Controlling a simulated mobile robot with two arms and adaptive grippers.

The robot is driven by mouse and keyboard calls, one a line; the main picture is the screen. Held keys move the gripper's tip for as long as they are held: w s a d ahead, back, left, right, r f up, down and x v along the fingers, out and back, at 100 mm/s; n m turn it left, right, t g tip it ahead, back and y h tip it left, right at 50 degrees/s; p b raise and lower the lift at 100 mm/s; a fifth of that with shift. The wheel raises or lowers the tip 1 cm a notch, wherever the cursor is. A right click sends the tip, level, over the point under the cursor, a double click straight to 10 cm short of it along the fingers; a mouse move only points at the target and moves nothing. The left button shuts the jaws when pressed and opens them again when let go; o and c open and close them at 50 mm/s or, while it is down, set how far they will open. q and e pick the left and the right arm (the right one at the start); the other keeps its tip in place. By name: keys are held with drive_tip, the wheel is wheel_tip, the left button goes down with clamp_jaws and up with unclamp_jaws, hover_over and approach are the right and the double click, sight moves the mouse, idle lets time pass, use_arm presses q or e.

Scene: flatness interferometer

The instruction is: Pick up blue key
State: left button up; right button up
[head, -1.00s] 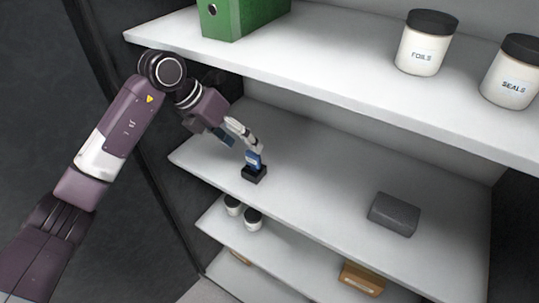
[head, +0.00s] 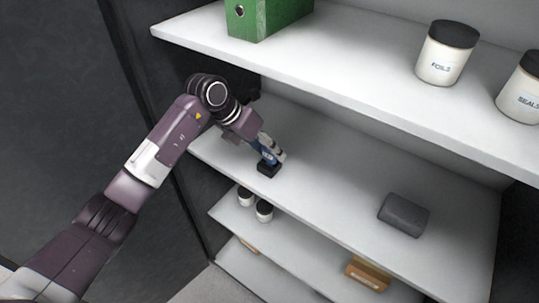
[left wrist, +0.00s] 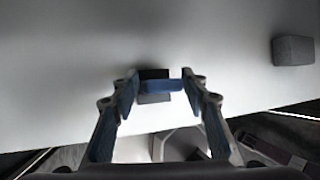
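The blue key (head: 268,157) stands upright in a small black holder (head: 268,170) near the front left of the middle shelf. In the head view, my left gripper (head: 272,154) reaches down over it and partly hides it. In the left wrist view, the blue key (left wrist: 161,86) lies between the two fingertips of my left gripper (left wrist: 161,85), with the black holder (left wrist: 154,73) beyond it. The fingertips are very close to the key's two sides. I cannot tell whether they press on it. My right gripper is not in view.
A dark grey block (head: 403,214) lies to the right on the same shelf. Small jars (head: 264,210) and a brown box (head: 367,273) sit lower. The middle shelf's centre is clear.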

use_arm(q)
drive_tip(key=c, duration=0.5)
drive_tip(key=shift+c, duration=0.8)
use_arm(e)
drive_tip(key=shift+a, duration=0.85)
use_arm(q)
drive_tip(key=shift+r, duration=0.1)
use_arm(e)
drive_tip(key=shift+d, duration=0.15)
